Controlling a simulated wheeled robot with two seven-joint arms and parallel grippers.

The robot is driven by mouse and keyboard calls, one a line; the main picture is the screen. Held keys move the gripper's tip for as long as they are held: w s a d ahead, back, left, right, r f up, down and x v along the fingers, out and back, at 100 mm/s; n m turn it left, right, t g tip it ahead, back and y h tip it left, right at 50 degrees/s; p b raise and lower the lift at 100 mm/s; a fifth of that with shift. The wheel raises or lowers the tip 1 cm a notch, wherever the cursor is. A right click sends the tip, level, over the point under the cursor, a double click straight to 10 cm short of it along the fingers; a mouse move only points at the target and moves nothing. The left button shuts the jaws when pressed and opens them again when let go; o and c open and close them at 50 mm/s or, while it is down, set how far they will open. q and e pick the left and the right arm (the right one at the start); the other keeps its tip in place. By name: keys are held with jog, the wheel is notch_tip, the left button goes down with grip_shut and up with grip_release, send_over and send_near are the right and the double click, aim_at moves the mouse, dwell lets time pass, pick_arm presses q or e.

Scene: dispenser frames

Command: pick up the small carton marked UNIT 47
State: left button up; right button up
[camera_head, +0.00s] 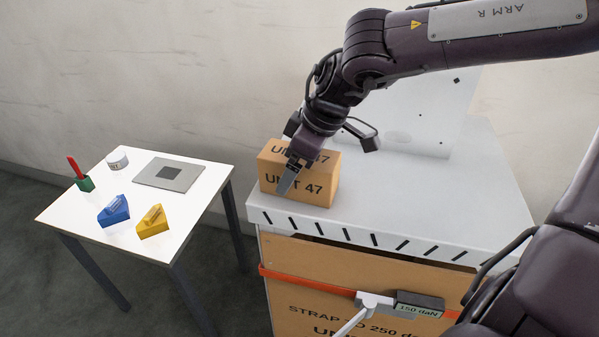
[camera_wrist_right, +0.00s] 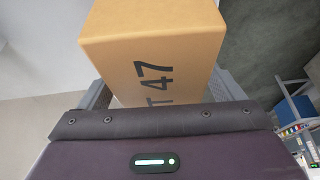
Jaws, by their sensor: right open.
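The small carton marked UNIT 47 (camera_head: 318,192) is a tan box with black lettering on its top and front. It stands upright on the left part of a white top with black dashes (camera_head: 440,222). My right gripper (camera_head: 295,176) is at the carton from above; one grey finger shows in front of its front face. In the right wrist view the carton (camera_wrist_right: 152,48) lies between the two spread fingers (camera_wrist_right: 158,95), one on each side. The gripper is open; whether the fingers touch the carton is hidden. My left gripper is out of view.
Beneath the white top is a large strapped carton (camera_head: 300,278) with an orange strap and a tensioner marked 150 daN (camera_head: 420,303). A white panel (camera_head: 430,110) stands behind. The left table (camera_head: 85,208) holds blue (camera_head: 114,211) and yellow (camera_head: 152,223) blocks and a grey plate (camera_head: 170,174).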

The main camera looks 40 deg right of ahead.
jog(key=shift+f, duration=0.1)
dwell(0.3)
jog(key=c, duration=1.3)
jog(key=shift+c, duration=0.2)
